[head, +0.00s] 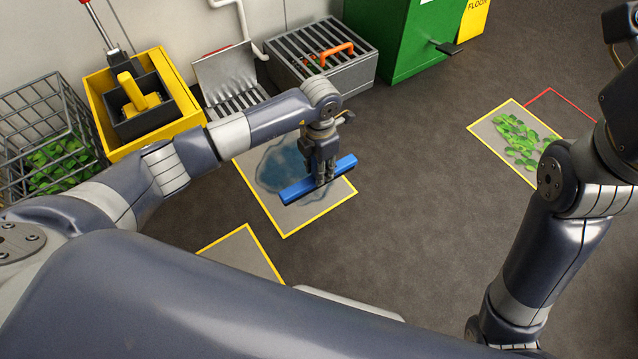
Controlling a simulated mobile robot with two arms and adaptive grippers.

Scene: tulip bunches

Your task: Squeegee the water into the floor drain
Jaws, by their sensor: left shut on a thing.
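My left gripper (321,172) is shut on a blue squeegee (297,187) and points down over a yellow-bordered grey floor patch (287,217). The squeegee's bar lies slanted across the near side of a dark bluish water puddle (283,163). The gripper and wrist hide part of the puddle and the squeegee's upper part. A slotted metal grate (238,106) with a raised plate behind it, apparently the floor drain, lies by the wall beyond my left forearm, which partly covers it. Dark parts of my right gripper (621,42) show at the top right edge; its jaw state is unclear.
A yellow mop bucket (103,88) and a wire basket of leaves (42,150) stand at left. A grey slatted box (345,75) with an orange-handled tool and a green bin (390,45) stand behind. Green leaves (522,140) lie on a right patch. The middle floor is clear.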

